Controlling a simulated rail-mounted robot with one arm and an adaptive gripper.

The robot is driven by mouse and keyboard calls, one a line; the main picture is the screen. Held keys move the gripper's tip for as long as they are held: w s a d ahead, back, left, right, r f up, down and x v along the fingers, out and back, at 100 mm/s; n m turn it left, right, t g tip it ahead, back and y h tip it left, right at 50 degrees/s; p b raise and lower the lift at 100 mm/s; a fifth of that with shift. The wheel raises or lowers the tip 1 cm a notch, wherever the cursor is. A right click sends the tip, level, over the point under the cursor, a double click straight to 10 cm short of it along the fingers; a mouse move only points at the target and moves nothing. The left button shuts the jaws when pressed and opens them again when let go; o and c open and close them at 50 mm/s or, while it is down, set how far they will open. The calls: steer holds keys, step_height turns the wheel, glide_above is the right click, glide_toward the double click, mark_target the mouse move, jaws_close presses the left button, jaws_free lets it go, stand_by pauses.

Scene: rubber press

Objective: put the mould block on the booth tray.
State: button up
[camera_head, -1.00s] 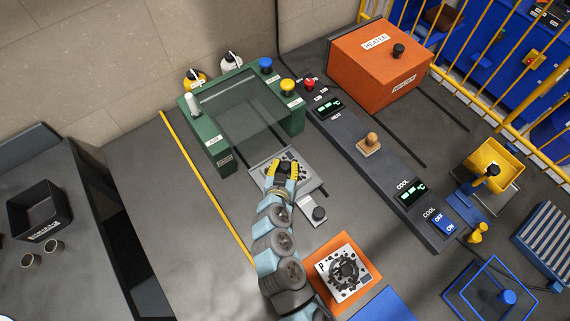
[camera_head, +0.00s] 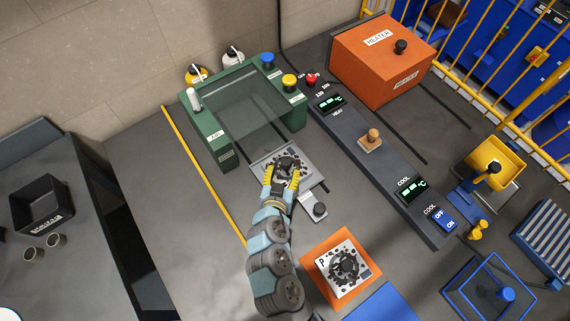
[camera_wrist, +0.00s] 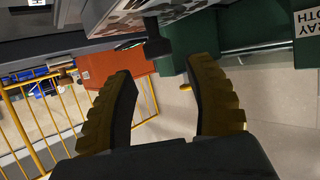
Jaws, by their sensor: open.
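The mould block (camera_head: 287,161), grey with dark speckles and a black knob, appears to sit on the light grey booth tray (camera_head: 310,184) in front of the green spray booth (camera_head: 212,148). Its exact seating on the tray is partly hidden by my gripper. My gripper (camera_head: 281,177) is open at the block's near side, with yellow fingers apart. In the wrist view, the speckled block (camera_wrist: 135,12) is at the top. Its black knob (camera_wrist: 156,45) shows just beyond the gap between the open fingertips (camera_wrist: 158,75), and nothing is held.
A black-handled slide (camera_head: 319,210) is at the tray's near right. A control panel (camera_head: 385,165) and an orange heater (camera_head: 375,70) stand to the right. Bench left of my arm is clear.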

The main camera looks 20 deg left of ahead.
steer(key=v, duration=0.6)
steer(key=shift+s, duration=0.2)
steer(key=shift+r, duration=0.1)
stand_by(0.4)
